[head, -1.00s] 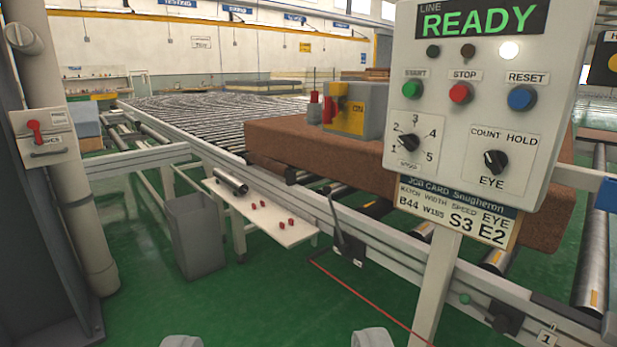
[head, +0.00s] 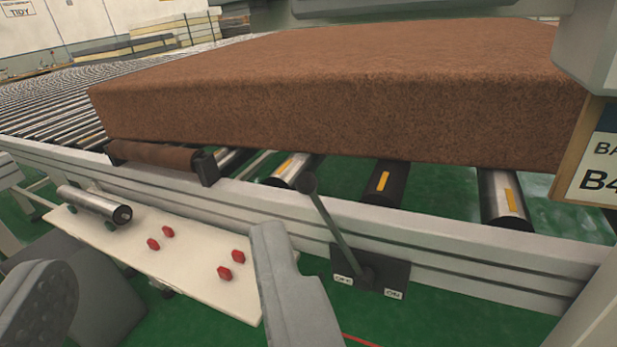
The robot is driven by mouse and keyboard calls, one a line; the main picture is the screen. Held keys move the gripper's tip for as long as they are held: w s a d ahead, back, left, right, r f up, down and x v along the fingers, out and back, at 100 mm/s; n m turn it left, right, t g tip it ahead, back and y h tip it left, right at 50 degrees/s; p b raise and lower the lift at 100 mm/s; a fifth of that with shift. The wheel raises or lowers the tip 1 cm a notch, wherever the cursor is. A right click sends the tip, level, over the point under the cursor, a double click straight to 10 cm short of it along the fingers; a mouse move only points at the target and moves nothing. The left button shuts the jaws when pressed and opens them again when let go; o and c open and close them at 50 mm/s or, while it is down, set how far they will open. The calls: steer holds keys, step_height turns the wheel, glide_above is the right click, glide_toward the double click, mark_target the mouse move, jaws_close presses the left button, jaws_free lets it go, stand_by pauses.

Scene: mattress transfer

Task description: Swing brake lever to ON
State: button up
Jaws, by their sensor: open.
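The brake lever (head: 333,226) is a thin grey rod with a dark round knob (head: 308,183). It rises from a dark plate (head: 372,270) on the side of the conveyor frame. The lever leans to the left, toward the side of the OFF label (head: 343,280); the ON label (head: 393,294) is at the plate's right. My gripper (head: 158,260) is open and empty, its two grey fingers wide apart at the lower left. The lever stands to the right of my right finger, outside the jaws and apparently apart from it.
A brown mattress (head: 330,100) lies on the conveyor rollers (head: 503,198) behind the lever. A white shelf (head: 190,262) with a metal cylinder (head: 93,203) and several red pieces lies behind the fingers. A sign board (head: 600,165) and post stand close at the right.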

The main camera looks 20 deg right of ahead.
mark_target(309, 188)
steer(key=w+d+f+m+h, duration=0.1)
steer(key=w+d+f, duration=0.35)
steer(key=f, duration=0.35)
steer(key=w+d+f+m+h, duration=0.1)
steer(key=w+d+f+h, duration=0.1)
steer(key=w+d+f, duration=0.4)
steer(key=x, duration=0.5)
steer(key=f+x, duration=0.1)
steer(key=x, duration=0.4)
steer(key=f+x, duration=0.1)
steer(key=x, duration=0.4)
steer(key=shift+w+a, duration=0.15)
steer(key=shift+w, duration=0.1)
jaws_close()
